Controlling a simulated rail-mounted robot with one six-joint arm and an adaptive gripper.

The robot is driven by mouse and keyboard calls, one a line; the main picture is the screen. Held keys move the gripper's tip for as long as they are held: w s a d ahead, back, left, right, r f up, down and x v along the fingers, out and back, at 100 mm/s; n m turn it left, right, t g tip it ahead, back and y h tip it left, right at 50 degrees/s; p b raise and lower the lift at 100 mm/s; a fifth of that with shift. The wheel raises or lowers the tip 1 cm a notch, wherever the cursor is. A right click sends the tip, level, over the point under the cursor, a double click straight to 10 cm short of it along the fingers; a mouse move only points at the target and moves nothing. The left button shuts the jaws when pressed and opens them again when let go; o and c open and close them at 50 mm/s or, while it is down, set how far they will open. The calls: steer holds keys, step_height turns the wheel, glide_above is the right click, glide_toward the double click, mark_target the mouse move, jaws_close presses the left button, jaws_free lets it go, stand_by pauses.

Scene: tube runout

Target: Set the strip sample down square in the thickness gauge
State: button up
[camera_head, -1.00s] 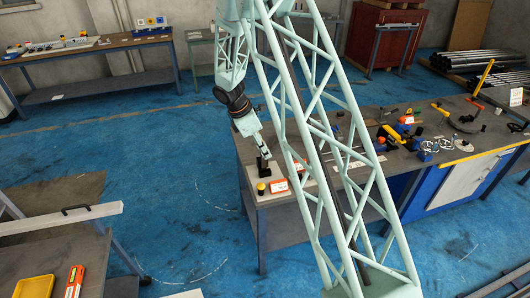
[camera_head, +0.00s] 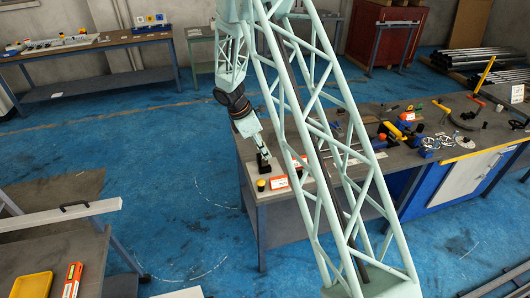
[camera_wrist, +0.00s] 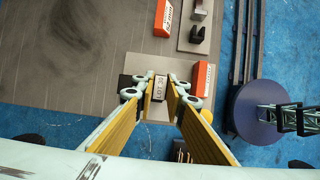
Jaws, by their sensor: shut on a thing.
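My gripper (camera_wrist: 163,88) shows in the wrist view with its two yellow-padded fingers closed in on a small pale piece with dark lettering (camera_wrist: 158,84), which I take for the strip sample. In the head view my gripper (camera_head: 262,154) points down at the near left corner of the right-hand bench. A black block (camera_head: 263,166), likely the thickness gauge, stands right below the fingertips. In the wrist view dark parts (camera_wrist: 125,80) show beside the fingers, above a grey plate (camera_wrist: 144,62). I cannot tell whether the sample touches the gauge or sits square, as the fingers hide its lower part.
An orange-and-white label block (camera_wrist: 202,79) stands right of the fingers, another (camera_wrist: 163,18) beyond. A dark fork-shaped holder (camera_wrist: 197,34) sits on a second plate. A yellow-topped button (camera_head: 261,185) is near the bench corner. The grey bench top (camera_wrist: 60,60) is clear at left.

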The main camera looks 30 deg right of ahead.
steer(key=shift+f+b, duration=0.55)
steer(key=shift+f, duration=0.5)
steer(key=shift+f, duration=0.1)
steer(key=o, duration=0.9)
steer(key=shift+r, duration=0.2)
steer(key=shift+v, duration=5.85)
